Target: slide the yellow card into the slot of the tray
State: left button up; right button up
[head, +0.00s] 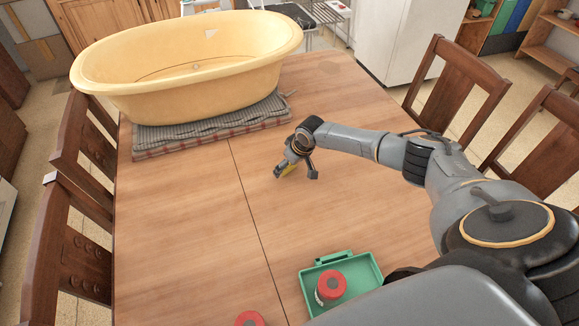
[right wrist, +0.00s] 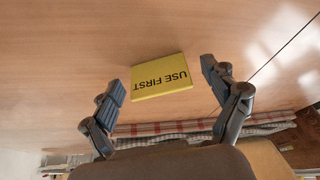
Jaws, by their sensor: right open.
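The yellow card (right wrist: 160,77), printed "USE FIRST", lies on the wooden table. In the head view only a bit of the yellow card (head: 288,168) shows, under my right gripper. My right gripper (head: 294,175) is open just over the card; in the right wrist view its two fingers (right wrist: 165,82) stand on either side of the card, apart from it. The green tray (head: 359,264) is at the near edge of the view, with a slot (head: 333,257) along its far side. A red-lidded jar (head: 331,286) stands in the tray. My left gripper is not in view.
A second red lid (head: 249,319) is cut off at the bottom edge, left of the tray. A yellow tub (head: 190,70) rests on folded cloths (head: 210,128) at the far left of the table. Chairs (head: 455,85) line both sides.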

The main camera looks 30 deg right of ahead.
jog(key=shift+c, duration=0.4)
jog(key=c, duration=0.9)
jog(key=shift+r, duration=0.1)
